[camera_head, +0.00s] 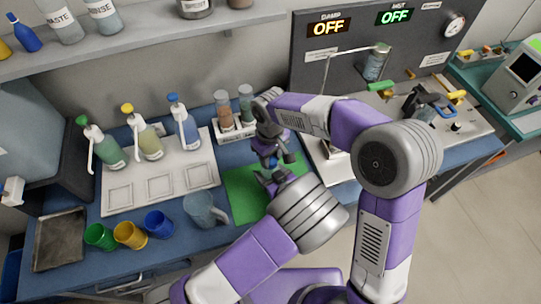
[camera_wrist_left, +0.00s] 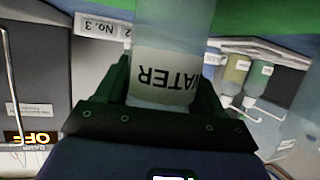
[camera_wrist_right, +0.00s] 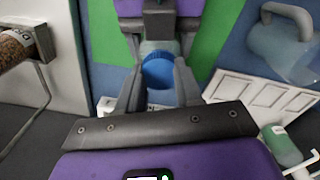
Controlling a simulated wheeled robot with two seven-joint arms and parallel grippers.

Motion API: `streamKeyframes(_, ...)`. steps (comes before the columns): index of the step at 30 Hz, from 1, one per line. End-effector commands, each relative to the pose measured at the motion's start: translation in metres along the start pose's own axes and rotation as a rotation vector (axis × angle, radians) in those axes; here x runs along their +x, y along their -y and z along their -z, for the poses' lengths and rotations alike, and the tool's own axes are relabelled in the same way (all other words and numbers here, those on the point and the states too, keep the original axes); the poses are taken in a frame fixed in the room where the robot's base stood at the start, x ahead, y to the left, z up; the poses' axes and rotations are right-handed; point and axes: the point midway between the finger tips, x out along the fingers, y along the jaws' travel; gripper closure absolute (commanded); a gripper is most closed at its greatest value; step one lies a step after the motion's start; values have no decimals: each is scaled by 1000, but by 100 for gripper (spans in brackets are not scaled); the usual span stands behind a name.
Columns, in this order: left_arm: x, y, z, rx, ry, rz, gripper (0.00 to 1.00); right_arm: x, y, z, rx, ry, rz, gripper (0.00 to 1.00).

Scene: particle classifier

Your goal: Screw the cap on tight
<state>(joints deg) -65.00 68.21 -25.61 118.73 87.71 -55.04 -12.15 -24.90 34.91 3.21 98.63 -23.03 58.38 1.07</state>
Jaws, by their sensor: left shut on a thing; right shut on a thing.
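My left gripper (camera_head: 270,178) is shut on a clear bottle (camera_wrist_left: 172,30) labelled WATER, which fills the middle of the left wrist view between its fingers (camera_wrist_left: 165,88). My right gripper (camera_head: 268,150) is just above the left one, over the green mat (camera_head: 243,196). In the right wrist view its fingers (camera_wrist_right: 158,88) are shut on a round blue cap (camera_wrist_right: 158,70). The cap lines up with the bottle held by my left gripper. Whether it is fully seated is hidden. In the head view the grippers hide most of the bottle and cap.
A clear mug (camera_head: 203,210) and coloured cups (camera_head: 130,235) stand left of the mat. A white tray (camera_head: 160,185) with several pump bottles is behind them. A rack with two vials (camera_head: 234,122) is close behind the grippers. A machine panel (camera_head: 375,50) stands at the back right.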

Motion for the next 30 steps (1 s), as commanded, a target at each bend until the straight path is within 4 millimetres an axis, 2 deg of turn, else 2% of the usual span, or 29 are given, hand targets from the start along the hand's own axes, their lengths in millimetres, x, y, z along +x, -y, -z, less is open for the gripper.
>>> streamKeyframes(3, 0, 0, 0, 0, -1, 0, 100, 0, 0, 0, 241, -1, -1, 100)
streamKeyframes(9, 0, 0, 0, 0, -1, 0, 100, 0, 0, 1, 531, -2, 1, 100)
streamKeyframes(13, 0, 0, 0, 0, -1, 0, 100, 0, 0, 0, 595, -2, 0, 100)
streamKeyframes(21, 0, 0, 0, -1, -1, 0, 100, 0, 0, 0, 598, -1, 0, 100)
streamKeyframes(22, 0, 0, 0, 0, -1, -1, 100, 0, 0, 0, 597, -1, 0, 61)
streamKeyframes(26, 0, 0, 0, 0, -1, -1, 100, 0, 0, 0, 597, -1, 0, 41)
streamKeyframes(30, 0, 0, 0, 0, -1, -1, 100, 0, 0, 0, 596, -1, 0, 40)
